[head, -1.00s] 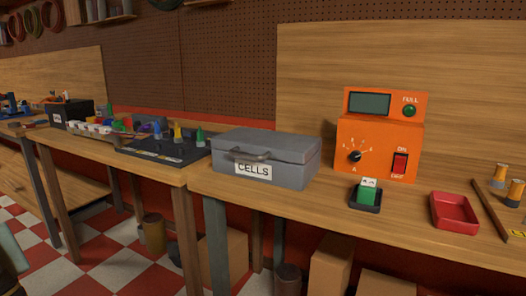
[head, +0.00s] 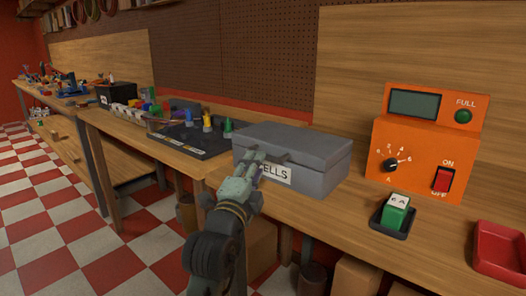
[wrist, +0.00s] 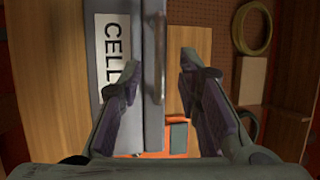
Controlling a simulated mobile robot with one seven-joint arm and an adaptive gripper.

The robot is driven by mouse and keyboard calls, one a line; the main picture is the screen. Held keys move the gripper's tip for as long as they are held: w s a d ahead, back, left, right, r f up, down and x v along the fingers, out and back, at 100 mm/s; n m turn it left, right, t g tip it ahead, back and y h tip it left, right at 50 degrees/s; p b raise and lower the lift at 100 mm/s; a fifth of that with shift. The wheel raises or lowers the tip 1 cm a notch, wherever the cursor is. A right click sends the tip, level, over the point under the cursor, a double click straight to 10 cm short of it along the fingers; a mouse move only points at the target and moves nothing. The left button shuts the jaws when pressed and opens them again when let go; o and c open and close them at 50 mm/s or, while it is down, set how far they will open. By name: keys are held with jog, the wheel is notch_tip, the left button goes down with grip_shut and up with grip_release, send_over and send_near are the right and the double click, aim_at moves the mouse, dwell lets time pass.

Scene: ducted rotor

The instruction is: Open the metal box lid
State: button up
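The grey metal box (head: 325,182) stands on the wooden bench with its lid (head: 300,142) shut. Its white CELLS label is partly covered by my gripper (head: 254,165) in the head view. My gripper is at the front of the box, near the lid's handle. In the wrist view, my gripper (wrist: 159,65) is open, and the metal handle (wrist: 153,50) shows between its two fingers. The label (wrist: 112,55) lies by the left finger. I cannot tell whether either finger touches the box or handle.
An orange charger (head: 425,150) stands right of the box, with a green cell (head: 395,213) in a black holder before it. A red tray (head: 500,250) lies farther right. A dark mat (head: 190,138) with coloured pieces lies left of the box.

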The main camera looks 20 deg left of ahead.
aim_at(285, 144)
jog(key=w, duration=0.2)
jog(key=w+r+p, duration=0.1)
jog(key=w, duration=0.2)
jog(key=shift+a, duration=0.1)
jog(key=shift+c, duration=0.5)
grip_shut()
dwell(0.3)
